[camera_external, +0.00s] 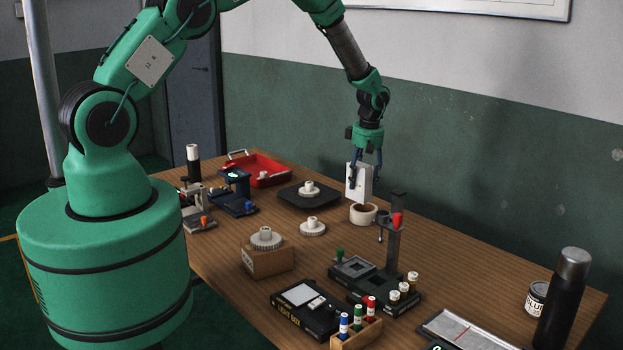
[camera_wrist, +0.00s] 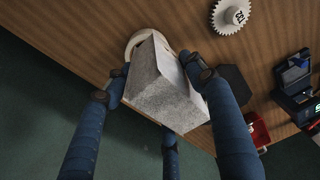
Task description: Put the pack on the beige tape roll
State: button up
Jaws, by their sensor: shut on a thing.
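The pack (camera_external: 361,182) is a pale, box-shaped block held upright in my gripper (camera_external: 366,170). In the wrist view the pack (camera_wrist: 165,88) sits between the blue fingers of my gripper (camera_wrist: 158,85), which are shut on it. The beige tape roll (camera_external: 363,214) lies on the table directly below the pack in the external view. In the wrist view the tape roll (camera_wrist: 139,42) shows partly behind the pack, which hides much of it. I cannot tell whether the pack touches the roll.
A dark stand with a red-topped post (camera_external: 394,240) is close to the right of the roll. A white gear (camera_external: 312,227) and a black plate with a gear (camera_external: 309,196) lie to the left. A red tray (camera_external: 268,176) is farther back. A black bottle (camera_external: 562,300) stands at right.

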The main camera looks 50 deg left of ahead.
jog(key=shift+w+f, duration=0.15)
jog(key=shift+w, duration=1.05)
jog(key=shift+w+f, duration=0.25)
jog(key=shift+f, duration=0.65)
jog(key=shift+w+f, duration=0.2)
jog(key=shift+f, duration=0.65)
jog(key=shift+f, duration=0.2)
jog(key=o, duration=1.4)
jog(key=shift+o, duration=0.2)
jog(key=shift+r, duration=0.2)
notch_tip(320, 180, up, 12)
jog(key=d, duration=0.1)
jog(key=shift+d, duration=0.15)
